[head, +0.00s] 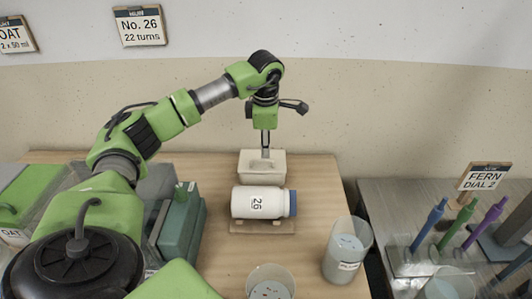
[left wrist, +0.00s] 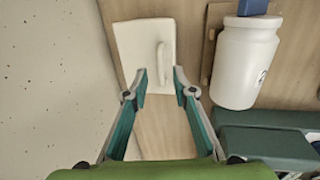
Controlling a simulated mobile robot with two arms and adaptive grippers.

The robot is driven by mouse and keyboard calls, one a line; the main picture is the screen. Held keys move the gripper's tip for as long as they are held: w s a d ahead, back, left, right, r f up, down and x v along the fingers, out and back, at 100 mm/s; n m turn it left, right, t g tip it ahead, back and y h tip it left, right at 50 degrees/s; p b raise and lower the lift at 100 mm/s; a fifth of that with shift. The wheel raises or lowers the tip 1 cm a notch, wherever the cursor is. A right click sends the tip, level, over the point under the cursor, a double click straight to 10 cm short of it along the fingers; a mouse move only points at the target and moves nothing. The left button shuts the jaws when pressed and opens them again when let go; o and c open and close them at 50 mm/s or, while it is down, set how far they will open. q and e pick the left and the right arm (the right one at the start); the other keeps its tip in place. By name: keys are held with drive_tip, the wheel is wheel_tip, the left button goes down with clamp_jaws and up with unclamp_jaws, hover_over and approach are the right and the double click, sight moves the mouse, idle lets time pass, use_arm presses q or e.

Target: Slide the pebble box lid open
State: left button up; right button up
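The pebble box (head: 264,168) is a small cream box at the back of the wooden table, near the wall. In the left wrist view its pale lid (left wrist: 136,42) shows from above, with a raised bar handle (left wrist: 163,62). My left gripper (head: 266,150) points down over the box. In the left wrist view the left gripper (left wrist: 161,76) is open, its fingertips apart on either side of the handle's near end. I cannot tell whether they touch the lid. The inside of the box is not visible. My right gripper is not in view.
A white jar marked 26 (head: 262,203), with a blue cap, lies on its side on a wooden stand in front of the box. A green-grey case (head: 182,230) stands left of the jar. A grey table is at right.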

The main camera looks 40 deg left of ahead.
sight(266, 160)
use_arm(q)
drive_tip(key=shift+w+a+f, duration=0.15)
drive_tip(key=shift+f, duration=0.9)
drive_tip(key=shift+w+a+f, duration=0.1)
drive_tip(key=shift+w+f, duration=0.05)
drive_tip(key=shift+f, duration=0.9)
clamp_jaws()
drive_tip(key=w+d, duration=0.7)
drive_tip(key=d, duration=0.1)
drive_tip(key=shift+d+p, duration=0.2)
drive_tip(key=shift+p, duration=0.25)
unclamp_jaws()
wheel_tip(266, 160, up, 12)
drive_tip(key=s+d, duration=0.1)
drive_tip(key=shift+s+d, duration=0.3)
drive_tip(key=shift+s, duration=0.05)
